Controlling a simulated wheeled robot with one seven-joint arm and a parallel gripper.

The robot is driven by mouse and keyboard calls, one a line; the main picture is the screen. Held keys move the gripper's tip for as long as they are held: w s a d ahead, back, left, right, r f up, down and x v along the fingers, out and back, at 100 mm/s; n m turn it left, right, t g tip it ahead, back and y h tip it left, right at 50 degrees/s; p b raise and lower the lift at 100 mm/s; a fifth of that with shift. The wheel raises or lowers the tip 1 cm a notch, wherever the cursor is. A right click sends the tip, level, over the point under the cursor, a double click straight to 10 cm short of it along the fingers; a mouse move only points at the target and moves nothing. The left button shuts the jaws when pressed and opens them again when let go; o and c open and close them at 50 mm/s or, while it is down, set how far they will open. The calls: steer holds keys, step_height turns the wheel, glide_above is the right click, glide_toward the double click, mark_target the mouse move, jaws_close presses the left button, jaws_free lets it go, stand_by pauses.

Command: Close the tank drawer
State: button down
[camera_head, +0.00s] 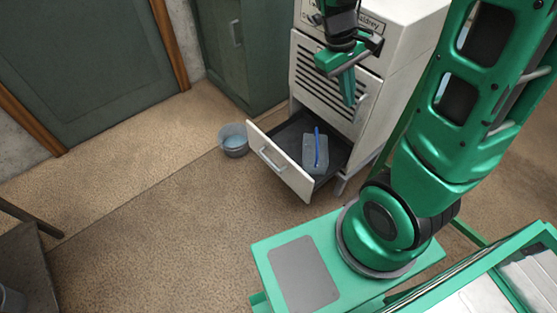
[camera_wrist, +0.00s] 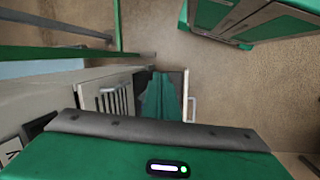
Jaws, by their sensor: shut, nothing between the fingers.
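The tank drawer (camera_head: 279,172) is pulled out at the bottom of the white cabinet (camera_head: 309,70). It has a white front with a bar handle (camera_head: 270,157) and a dark inside. In it lies a grey translucent item (camera_head: 313,163) with a blue stick (camera_head: 317,146) across it. My gripper (camera_head: 349,92) is green, shut and empty, above the drawer's rear part and in front of the vented panel, pointing down. In the wrist view my gripper (camera_wrist: 160,100) hides much of the drawer, but the drawer's front edge and handle (camera_wrist: 192,109) show to its right.
A grey bucket (camera_head: 233,141) of water stands on the carpet left of the drawer. A dark green cabinet (camera_head: 237,45) stands behind it. The carpet (camera_head: 170,185) in front of the drawer is clear. A dark table (camera_head: 32,258) is at the lower left.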

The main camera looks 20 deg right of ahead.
steer(key=w+a+f+n+h, duration=0.2)
steer(key=w+a+f+n, duration=0.45)
steer(key=w+f, duration=0.2)
steer(key=n+t+h, duration=0.1)
steer(key=n+h, duration=0.1)
steer(key=n, duration=0.2)
glide_above(285, 159)
steer(key=s+a, duration=0.3)
steer(key=s, duration=0.1)
step_height(285, 159, down, 8)
steer(key=r, duration=0.1)
steer(key=a+f+n+t+h, duration=0.1)
steer(key=a+f+n+t, duration=0.1)
steer(key=a+f+n, duration=0.5)
steer(key=a+f+n+t+h, duration=0.1)
steer(key=a+f+n, duration=0.25)
steer(key=f, duration=0.75)
steer(key=shift+m+t, duration=0.3)
steer(key=shift+m, duration=0.1)
steer(key=shift+d+r+x, duration=0.25)
steer(key=shift+x, duration=1.85)
steer(key=shift+d+r+x, duration=0.25)
steer(key=shift+r+x, duration=0.05)
steer(key=shift+x, duration=1.85)
steer(key=shift+d+r+x, duration=0.25)
steer(key=shift+x, duration=1.85)
